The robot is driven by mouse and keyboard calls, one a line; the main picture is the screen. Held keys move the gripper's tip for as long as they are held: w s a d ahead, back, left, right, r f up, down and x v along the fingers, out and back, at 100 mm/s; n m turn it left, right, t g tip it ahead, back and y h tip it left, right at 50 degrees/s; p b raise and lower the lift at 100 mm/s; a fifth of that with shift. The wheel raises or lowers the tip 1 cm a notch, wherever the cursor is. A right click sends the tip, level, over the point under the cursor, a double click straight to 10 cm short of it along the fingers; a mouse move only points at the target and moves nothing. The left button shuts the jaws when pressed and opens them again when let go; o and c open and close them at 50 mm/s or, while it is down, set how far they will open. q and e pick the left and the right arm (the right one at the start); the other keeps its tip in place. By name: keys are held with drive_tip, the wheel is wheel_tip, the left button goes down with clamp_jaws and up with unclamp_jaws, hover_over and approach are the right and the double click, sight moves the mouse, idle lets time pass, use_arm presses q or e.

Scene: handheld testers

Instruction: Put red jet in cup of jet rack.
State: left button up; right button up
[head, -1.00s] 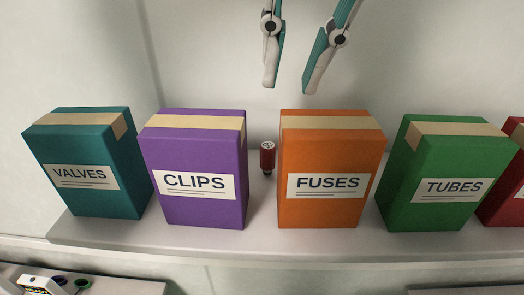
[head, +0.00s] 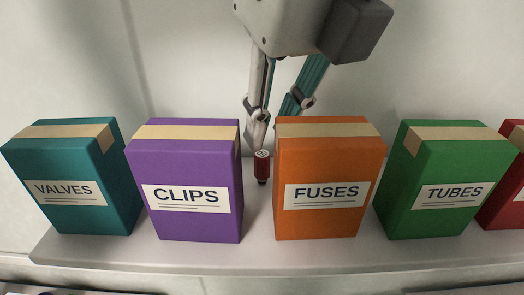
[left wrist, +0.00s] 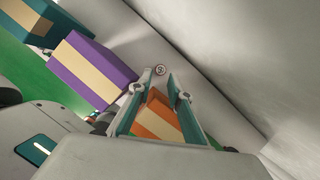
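The red jet (head: 262,167) stands upright on the shelf (head: 205,255), in the gap between the purple CLIPS box (head: 185,195) and the orange FUSES box (head: 330,195). My left gripper (head: 267,122) comes down from above, behind the tops of these boxes. Its fingers are apart, and the right-hand fingertip is hidden behind the orange box. Nothing is held. I cannot make out the jet rack. My right gripper is out of view.
The teal VALVES box (head: 72,185) stands left of the purple box. The green TUBES box (head: 435,185) and a red box (head: 508,185) stand on the right. A pale wall (head: 190,60) rises behind the row. The gap around the jet is narrow.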

sight(263, 154)
use_arm(q)
drive_tip(key=shift+p+x, duration=0.5)
drive_tip(key=shift+x, duration=2.15)
drive_tip(key=shift+w+d, duration=0.1)
clamp_jaws()
